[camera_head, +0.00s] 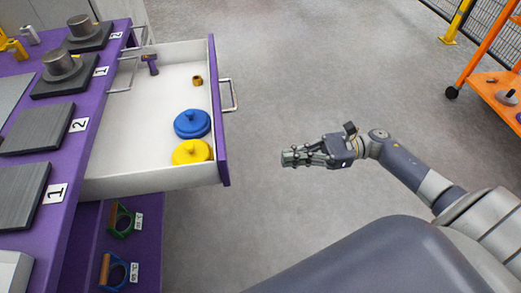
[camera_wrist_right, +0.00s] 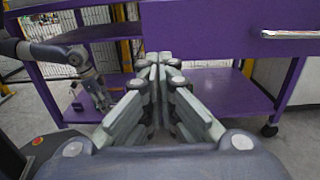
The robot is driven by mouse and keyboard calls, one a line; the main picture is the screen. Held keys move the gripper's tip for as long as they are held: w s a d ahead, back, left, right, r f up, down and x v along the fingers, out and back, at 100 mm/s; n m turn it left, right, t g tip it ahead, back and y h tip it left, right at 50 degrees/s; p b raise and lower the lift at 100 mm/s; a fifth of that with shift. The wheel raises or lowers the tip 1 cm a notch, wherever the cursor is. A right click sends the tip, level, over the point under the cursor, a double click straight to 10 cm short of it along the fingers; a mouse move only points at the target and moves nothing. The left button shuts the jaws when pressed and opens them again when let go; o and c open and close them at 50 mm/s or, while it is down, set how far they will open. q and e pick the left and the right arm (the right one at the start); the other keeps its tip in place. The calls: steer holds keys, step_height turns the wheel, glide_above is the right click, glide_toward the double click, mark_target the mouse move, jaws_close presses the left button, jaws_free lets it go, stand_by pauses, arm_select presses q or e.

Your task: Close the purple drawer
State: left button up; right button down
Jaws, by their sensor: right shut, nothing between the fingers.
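The purple drawer (camera_head: 217,120) is pulled open from the purple bench (camera_head: 62,210) in the head view. Its white inside holds a blue lid-like disc (camera_head: 192,125), a yellow one (camera_head: 190,153) and small parts near the back. A metal handle (camera_head: 233,95) is on its purple front. My right gripper (camera_head: 284,158) is shut and empty, apart from the drawer, to the right of its front. In the right wrist view its fingers (camera_wrist_right: 155,60) point toward a purple front panel (camera_wrist_right: 225,30). My left gripper (camera_wrist_right: 103,103) hangs at the left there; its jaws are unclear.
Weights and grey plates stand on the bench top, and green and blue handled parts (camera_head: 122,220) sit on the shelf below. An orange cart (camera_head: 490,90) and a yellow post (camera_head: 457,22) are at the far right. The floor between is clear.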

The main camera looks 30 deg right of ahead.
arm_select(q)
steer(key=f, duration=0.1)
steer(key=s+f+p, duration=0.1)
steer(key=f, duration=0.1)
steer(key=s+f, duration=0.1)
steer(key=f, duration=0.1)
steer(key=shift+s+a+f+p, duration=0.1)
steer(key=shift+s+f+p, duration=0.05)
steer(key=shift+s+p, duration=0.15)
arm_select(e)
steer(key=x, duration=1.3)
arm_select(q)
steer(key=shift+w, duration=0.1)
arm_select(e)
steer(key=shift+a, duration=0.1)
